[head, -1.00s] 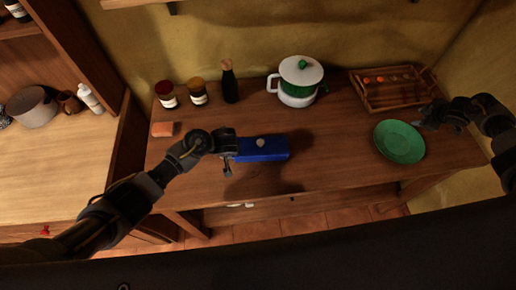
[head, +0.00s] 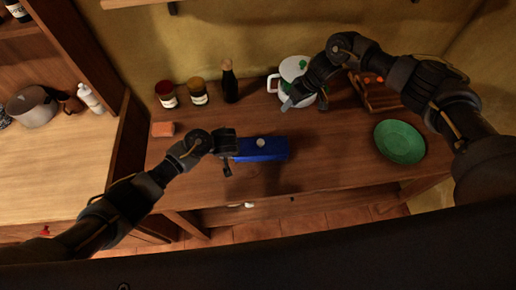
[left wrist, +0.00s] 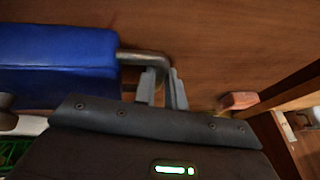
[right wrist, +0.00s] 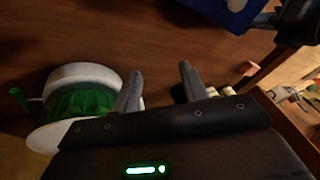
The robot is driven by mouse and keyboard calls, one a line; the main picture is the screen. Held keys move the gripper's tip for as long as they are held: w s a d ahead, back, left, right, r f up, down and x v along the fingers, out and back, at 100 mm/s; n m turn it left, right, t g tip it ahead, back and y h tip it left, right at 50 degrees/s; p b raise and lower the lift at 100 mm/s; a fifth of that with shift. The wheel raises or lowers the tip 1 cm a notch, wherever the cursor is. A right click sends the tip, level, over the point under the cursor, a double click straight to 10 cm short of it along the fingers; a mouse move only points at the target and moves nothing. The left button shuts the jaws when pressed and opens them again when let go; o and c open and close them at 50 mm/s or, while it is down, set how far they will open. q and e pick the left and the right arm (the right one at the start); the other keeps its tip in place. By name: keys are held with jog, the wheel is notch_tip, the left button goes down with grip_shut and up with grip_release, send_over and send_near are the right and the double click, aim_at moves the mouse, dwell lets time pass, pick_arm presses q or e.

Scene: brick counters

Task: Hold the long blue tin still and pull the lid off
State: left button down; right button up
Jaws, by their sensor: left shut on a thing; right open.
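The long blue tin (head: 270,155) lies on the wooden counter, its length running left to right. A pale round knob (head: 261,142) stands on top of its blue lid. The lid appears seated on the tin. My left gripper (head: 228,158) is at the tin's left end. In the left wrist view it is shut on the metal handle (left wrist: 143,57) at the end of the tin (left wrist: 55,45). My right gripper (head: 290,104) is open and empty, above the counter behind the tin and in front of the white pot. The tin's corner shows in the right wrist view (right wrist: 228,10).
The white and green pot (head: 296,70) is partly hidden by my right arm. A wooden tray (head: 378,100) and green plate (head: 400,142) are at the right. Two jars (head: 166,94), a dark bottle (head: 229,82) and an orange block (head: 163,129) are at the left. Counter right of the tin is clear.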

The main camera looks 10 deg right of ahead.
jog(key=s+a+r+g+h, duration=0.15)
jog(key=s+a, duration=0.25)
jog(key=a, duration=0.4)
pick_arm(q)
jog(key=shift+a, duration=0.1)
pick_arm(e)
jog(key=r+h, duration=0.1)
jog(key=h, duration=0.2)
send_over(261, 142)
jog(key=shift+w+a+f, duration=0.1)
jog(key=shift+f, duration=4.65)
grip_shut()
jog(key=shift+r, duration=0.15)
jog(key=shift+r, duration=1.45)
